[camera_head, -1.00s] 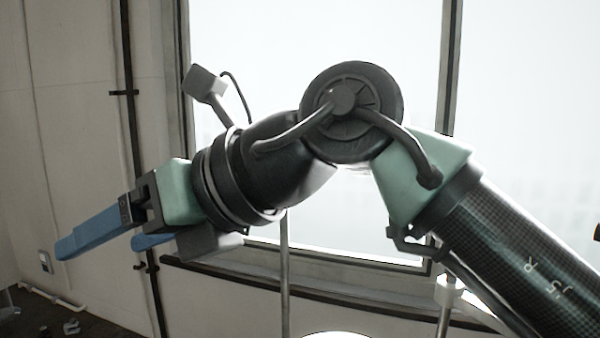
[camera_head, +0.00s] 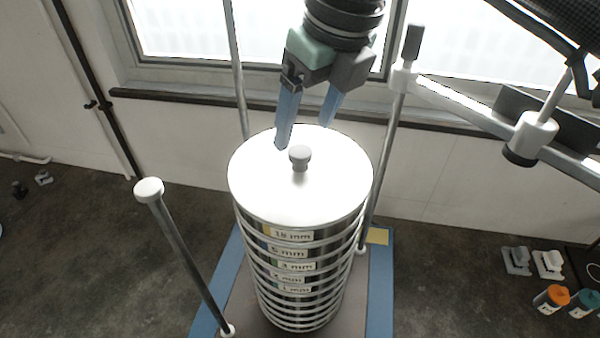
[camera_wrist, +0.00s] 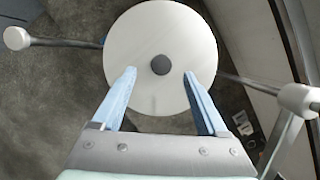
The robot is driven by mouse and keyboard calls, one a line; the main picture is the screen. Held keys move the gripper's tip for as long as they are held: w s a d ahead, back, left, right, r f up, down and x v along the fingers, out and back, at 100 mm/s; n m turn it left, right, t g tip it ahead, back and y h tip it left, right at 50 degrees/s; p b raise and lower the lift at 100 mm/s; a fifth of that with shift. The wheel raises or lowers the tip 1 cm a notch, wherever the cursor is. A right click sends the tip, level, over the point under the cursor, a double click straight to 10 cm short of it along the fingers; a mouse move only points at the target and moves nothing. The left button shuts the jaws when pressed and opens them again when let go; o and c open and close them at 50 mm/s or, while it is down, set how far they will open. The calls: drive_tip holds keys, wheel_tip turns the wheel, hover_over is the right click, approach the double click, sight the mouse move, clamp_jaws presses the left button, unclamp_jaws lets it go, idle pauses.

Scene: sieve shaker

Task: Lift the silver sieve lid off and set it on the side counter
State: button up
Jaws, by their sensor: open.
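The silver sieve lid (camera_head: 265,178) is a bright round disc with a small grey knob (camera_head: 300,157) at its centre. It lies on top of a stack of labelled metal sieves (camera_head: 292,268). My gripper (camera_head: 305,136) has two blue fingers and is open and empty. In the head view it hangs over the rear part of the lid, pointing down, behind the knob. In the wrist view the lid (camera_wrist: 135,42) and its knob (camera_wrist: 160,65) show beyond the fingertips (camera_wrist: 160,72), with the knob between them in the picture. Whether the fingertips touch the lid cannot be told.
The stack stands on a blue-edged base (camera_head: 383,300). Upright rods stand around it, one with a white cap (camera_head: 149,189) at front left. A clamp arm (camera_head: 470,108) extends at right. Bottles with orange (camera_head: 557,296) and teal caps stand at lower right.

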sight(300, 151)
drive_tip(key=b+x, duration=0.2)
drive_tip(key=x, duration=0.3)
drive_tip(key=shift+d+f, duration=0.1)
drive_tip(key=shift+d, duration=0.05)
drive_tip(key=shift+c, duration=0.7)
clamp_jaws()
